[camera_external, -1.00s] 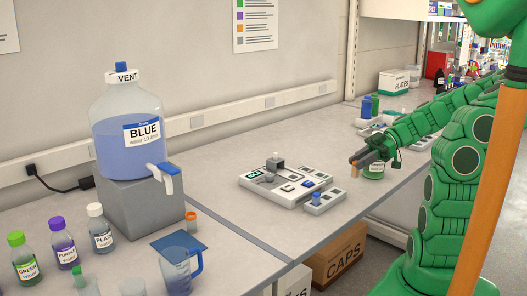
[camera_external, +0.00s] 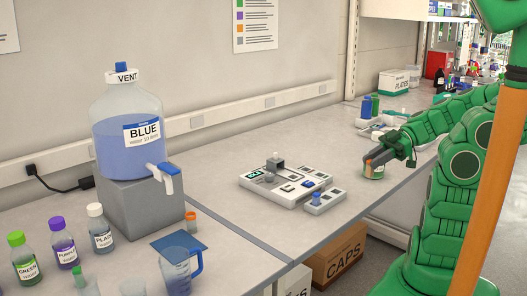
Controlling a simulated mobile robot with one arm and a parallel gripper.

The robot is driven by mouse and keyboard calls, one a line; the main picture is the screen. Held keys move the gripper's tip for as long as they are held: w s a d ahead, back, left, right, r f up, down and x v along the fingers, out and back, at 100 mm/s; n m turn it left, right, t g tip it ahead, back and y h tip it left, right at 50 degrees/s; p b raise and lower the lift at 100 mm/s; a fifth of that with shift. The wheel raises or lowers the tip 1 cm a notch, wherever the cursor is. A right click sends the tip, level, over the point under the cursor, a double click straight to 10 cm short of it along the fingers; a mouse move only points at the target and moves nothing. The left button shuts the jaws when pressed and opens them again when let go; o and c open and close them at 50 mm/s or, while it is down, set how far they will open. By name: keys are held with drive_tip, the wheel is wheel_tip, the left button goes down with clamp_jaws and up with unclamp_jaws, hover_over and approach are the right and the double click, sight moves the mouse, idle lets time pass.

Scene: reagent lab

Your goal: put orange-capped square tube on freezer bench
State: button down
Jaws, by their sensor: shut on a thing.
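My gripper (camera_external: 377,159) is low over the bench right of the middle, at a small labelled container (camera_external: 375,172) with an orange patch at its top. It is shut on this container, which I take to be the orange-capped square tube; its cap and square shape are partly hidden by the fingers. The container is at or just above the bench top near the front edge; I cannot tell if it touches. Another small orange-capped container (camera_external: 191,222) stands at the left beside the blue mat.
A white device (camera_external: 285,186) and a small block with a blue-topped item (camera_external: 325,202) lie left of my gripper. A large BLUE carboy (camera_external: 127,135), several bottles and a measuring jug (camera_external: 180,268) stand at the left. A PLATES box (camera_external: 393,84) is behind. Mid-bench is partly clear.

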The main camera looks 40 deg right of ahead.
drive_tip(key=w+a+n+g, duration=0.3)
drive_tip(key=w+a, duration=0.2)
drive_tip(key=a, duration=0.4)
drive_tip(key=w+a+n+g, duration=0.2)
drive_tip(key=w+a+g, duration=0.15)
drive_tip(key=a, duration=0.55)
drive_tip(key=s+a+n+g, duration=0.1)
drive_tip(key=a+n+g, duration=0.3)
drive_tip(key=a, duration=1.5)
drive_tip(key=shift+s+f, duration=0.25)
drive_tip(key=shift+s, duration=0.15)
drive_tip(key=shift+a, duration=0.1)
drive_tip(key=shift+w+a+f, duration=1.4)
drive_tip(key=shift+w+f, duration=0.25)
drive_tip(key=shift+w, duration=0.25)
drive_tip(key=shift+w+a+f, duration=1.35)
drive_tip(key=shift+w+f, duration=0.3)
drive_tip(key=shift+w, duration=0.2)
drive_tip(key=shift+w+a+f, duration=1.4)
drive_tip(key=shift+w+f, duration=0.25)
drive_tip(key=shift+w, duration=0.25)
drive_tip(key=shift+f, duration=1.55)
